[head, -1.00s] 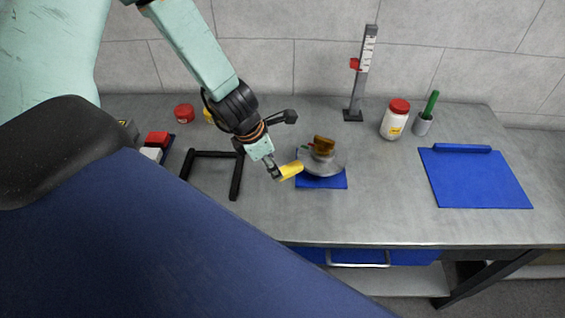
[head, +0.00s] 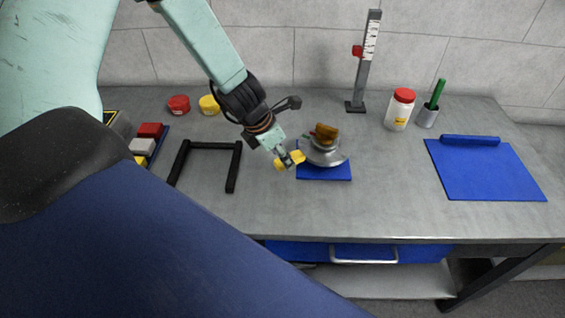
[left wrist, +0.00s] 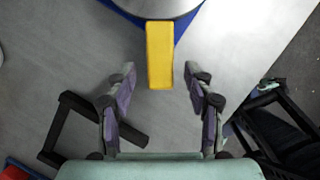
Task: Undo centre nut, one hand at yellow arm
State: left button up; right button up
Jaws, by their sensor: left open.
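A silver round hub (head: 325,156) sits on a blue pad (head: 323,174) on the bench. A brass-brown block (head: 327,132) stands on top of it, with a small red and green bit beside it; I cannot make out the centre nut. The yellow arm (head: 297,156) sticks out from the hub's left side. My left gripper (head: 289,161) is open over the arm and partly covers it. In the left wrist view the yellow arm (left wrist: 160,55) reaches from the hub's rim (left wrist: 160,8) to between my two spread fingertips (left wrist: 160,80), with gaps on both sides. My right gripper is not in view.
A black U-shaped frame (head: 211,146) lies left of the gripper. Red (head: 178,104) and yellow (head: 209,104) tubs stand behind it. A height gauge (head: 367,65), a red-lidded jar (head: 400,110) and a cup (head: 428,116) stand at the back. The bench between pad and blue mat (head: 485,172) is clear.

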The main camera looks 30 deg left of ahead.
pick_arm(q)
jog(key=shift+b+x, duration=0.4)
jog(key=shift+x, duration=0.35)
jog(key=shift+w+r, duration=0.1)
jog(key=shift+c, duration=0.3)
grip_shut()
